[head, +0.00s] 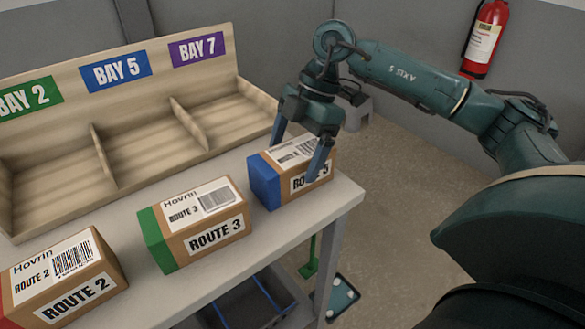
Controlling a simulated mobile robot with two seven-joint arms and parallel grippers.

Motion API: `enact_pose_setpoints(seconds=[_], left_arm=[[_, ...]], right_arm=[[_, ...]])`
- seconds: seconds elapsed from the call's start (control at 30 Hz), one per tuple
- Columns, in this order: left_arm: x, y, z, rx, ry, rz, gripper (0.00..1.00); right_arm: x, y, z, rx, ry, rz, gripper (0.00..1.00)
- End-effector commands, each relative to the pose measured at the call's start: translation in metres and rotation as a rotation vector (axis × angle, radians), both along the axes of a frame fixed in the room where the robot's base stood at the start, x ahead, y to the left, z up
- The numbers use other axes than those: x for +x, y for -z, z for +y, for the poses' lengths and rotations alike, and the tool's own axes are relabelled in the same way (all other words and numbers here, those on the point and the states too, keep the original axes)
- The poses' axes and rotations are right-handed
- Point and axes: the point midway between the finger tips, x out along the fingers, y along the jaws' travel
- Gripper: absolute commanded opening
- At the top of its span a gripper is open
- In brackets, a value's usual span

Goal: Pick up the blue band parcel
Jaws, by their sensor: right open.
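The blue band parcel (265,182) is a brown box with a blue left end, a barcode label on top and a route label on its front. It sits near the right end of the table. My right gripper (300,160) is over this parcel, pointing down and open. One finger is behind the parcel and the other is in front, covering part of the route label. I cannot tell whether the fingers touch the box. My left gripper is not in view.
A green band parcel (193,226) and another parcel (65,280) stand to the left on the table (290,228). A wooden bay rack (135,129) with signs for bays 2, 5 and 7 stands behind. A fire extinguisher (485,40) hangs on the wall.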

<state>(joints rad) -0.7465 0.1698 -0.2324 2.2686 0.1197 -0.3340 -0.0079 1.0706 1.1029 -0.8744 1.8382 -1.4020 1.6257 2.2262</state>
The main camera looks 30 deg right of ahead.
Motion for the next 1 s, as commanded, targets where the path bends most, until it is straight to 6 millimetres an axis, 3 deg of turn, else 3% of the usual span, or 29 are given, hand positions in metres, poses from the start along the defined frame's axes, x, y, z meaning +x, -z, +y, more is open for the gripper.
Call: enact_pose_setpoints(seconds=[0.2, 0.47, 1.0], left_arm=[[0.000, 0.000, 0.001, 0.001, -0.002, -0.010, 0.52], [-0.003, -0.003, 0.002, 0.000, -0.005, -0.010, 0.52], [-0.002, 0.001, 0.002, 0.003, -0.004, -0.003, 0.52]], right_arm=[[0.000, 0.027, 0.011, 0.000, 0.000, 0.001, 0.91], [0.000, 0.029, 0.012, 0.000, 0.000, -0.001, 0.91], [0.000, 0.029, 0.012, 0.000, 0.000, -0.001, 0.48]])
